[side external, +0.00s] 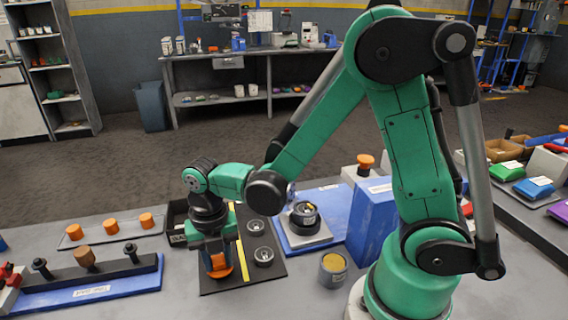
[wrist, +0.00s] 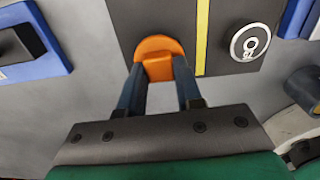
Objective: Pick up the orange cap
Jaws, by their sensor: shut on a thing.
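An orange cap (wrist: 157,50) sits between the two fingers of my gripper (wrist: 160,75) in the wrist view. My gripper is shut on it. In the side external view the same orange cap (side external: 220,268) shows under my gripper (side external: 218,262), over the dark mat (side external: 265,278) left of its yellow stripe. I cannot tell whether the cap touches the mat. Several more orange caps, such as one on the left (side external: 74,232), stand on a light plate (side external: 120,232) behind and to the left.
Two round metal parts (side external: 263,255) sit on the mat right of the stripe. A blue block (side external: 372,215) and a tin (side external: 333,268) stand to the right. A blue-based rack (side external: 100,290) with several upright parts lies at the front left.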

